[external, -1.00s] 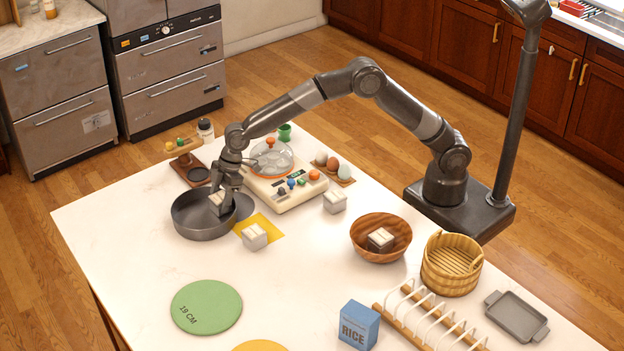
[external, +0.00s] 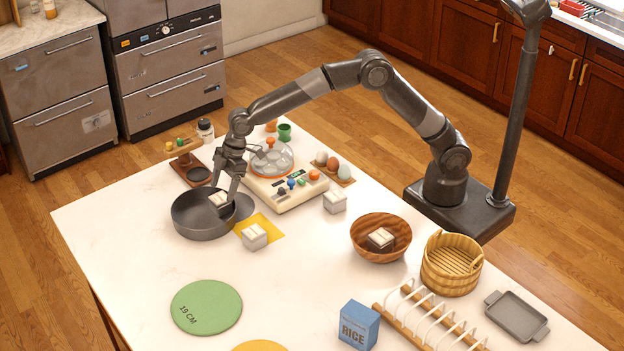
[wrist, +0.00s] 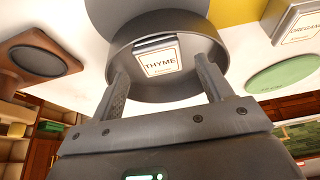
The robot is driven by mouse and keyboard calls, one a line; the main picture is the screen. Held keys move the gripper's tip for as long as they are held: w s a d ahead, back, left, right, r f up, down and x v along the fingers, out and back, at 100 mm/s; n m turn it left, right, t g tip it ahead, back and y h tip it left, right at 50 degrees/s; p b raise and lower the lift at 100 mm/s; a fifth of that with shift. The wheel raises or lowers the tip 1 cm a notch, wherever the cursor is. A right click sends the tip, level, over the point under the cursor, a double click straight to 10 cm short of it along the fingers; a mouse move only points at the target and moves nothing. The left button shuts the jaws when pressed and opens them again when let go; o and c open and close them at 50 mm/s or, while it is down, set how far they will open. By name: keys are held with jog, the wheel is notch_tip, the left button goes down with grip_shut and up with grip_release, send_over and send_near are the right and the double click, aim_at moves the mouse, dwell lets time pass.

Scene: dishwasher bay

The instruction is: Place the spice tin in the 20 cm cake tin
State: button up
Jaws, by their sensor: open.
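The spice tin (external: 219,199), a small pale block with a dark side, is inside the round dark grey cake tin (external: 190,226), towards its back right. In the wrist view the spice tin (wrist: 160,63) shows a THYME label and lies within the wall of the cake tin (wrist: 165,93). Whether it lies flat on the floor is not clear. No size marking on the cake tin can be read. My gripper (external: 226,190) is open just above the spice tin, with its fingers apart on either side; they also show in the wrist view (wrist: 160,70).
A scale with an egg cooker (external: 290,190) is behind right. A green 19 CM disc (external: 206,307) lies in front. The counter's left front is clear.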

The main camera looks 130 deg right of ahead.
jog(key=v, duration=0.8)
jog(key=s+a+r, duration=0.5)
jog(key=s+a, duration=0.4)
jog(key=a, duration=0.2)
jog(key=s+a+r, duration=0.5)
jog(key=s+a, duration=0.4)
jog(key=a, duration=0.1)
jog(key=s+a+f, duration=0.2)
jog(key=s+a, duration=0.1)
jog(key=s, duration=0.4)
jog(key=s+a+f, duration=0.2)
jog(key=s+a, duration=0.1)
jog(key=s, duration=0.4)
jog(key=s+a+f+t, duration=0.1)
jog(key=s+a+f, duration=0.1)
jog(key=s, duration=0.6)
jog(key=shift+a, duration=0.5)
jog(key=shift+s, duration=0.1)
